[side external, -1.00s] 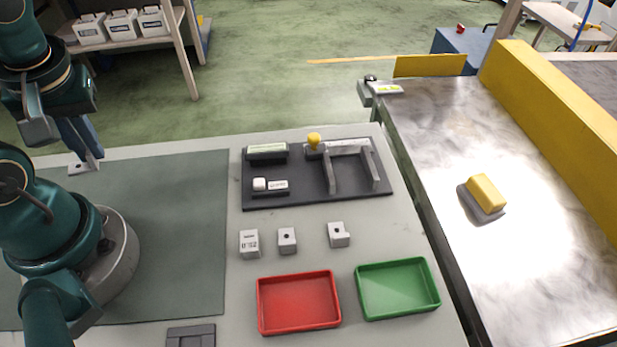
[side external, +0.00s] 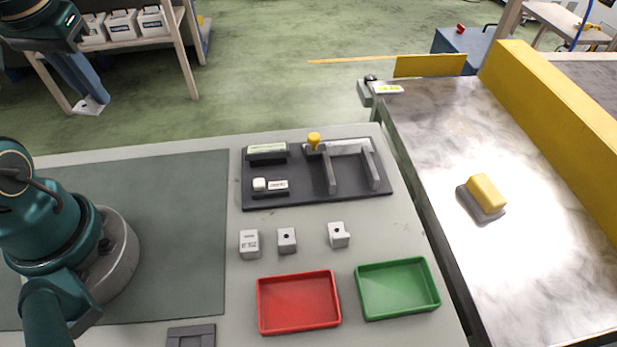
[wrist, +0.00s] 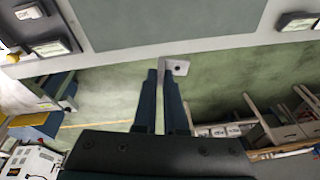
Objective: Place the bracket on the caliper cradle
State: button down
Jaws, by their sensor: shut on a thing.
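My gripper (side external: 88,98) is at the far left of the side external view, beyond the table's back edge in the picture and well away from the fixture board. It is shut on the bracket (side external: 91,107), a small pale grey piece with a dark hole. In the wrist view the bracket (wrist: 178,67) sticks out to the right of the fingertips (wrist: 165,74). A dark fixture board (side external: 314,199) carries two upright grey arms (side external: 328,172) with a yellow knob (side external: 314,138). I cannot tell for sure which fixture is the caliper cradle; the labels are too small to read.
Several small pale blocks (side external: 287,240) stand in front of the board. A red tray (side external: 299,327) and a green tray (side external: 399,313) lie nearer. A conveyor (side external: 540,240) at right bears a yellow-topped piece (side external: 486,193). The green mat (side external: 170,220) is clear.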

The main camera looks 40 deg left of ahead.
jog(key=w+d+r+m+h, duration=0.1)
jog(key=w+d+m+h, duration=0.1)
jog(key=w+d+m, duration=0.6)
jog(key=w+d+r+m+h, duration=0.1)
jog(key=w+d+m+h, duration=0.3)
jog(key=w, duration=0.7)
jog(key=d+f+m, duration=0.1)
jog(key=d+f, duration=0.2)
jog(key=d, duration=0.2)
jog(key=w+d+f+m+y, duration=0.1)
jog(key=d+f, duration=0.3)
jog(key=d, duration=0.2)
jog(key=d+f+m, duration=0.1)
jog(key=d+f, duration=0.3)
jog(key=d, duration=0.2)
jog(key=shift+w+d+f+m+y, duration=0.2)
jog(key=shift+d+m+y, duration=0.1)
jog(key=shift+y, duration=0.1)
jog(key=shift+d+f, duration=0.15)
jog(key=shift+d, duration=0.1)
jog(key=shift+f, duration=0.25)
jog(key=shift+s+a+x, duration=0.15)
jog(key=shift+x, duration=0.7)
jog(key=shift+s+a+x, duration=0.1)
jog(key=shift+x, duration=0.75)
jog(key=shift+f, duration=0.15)
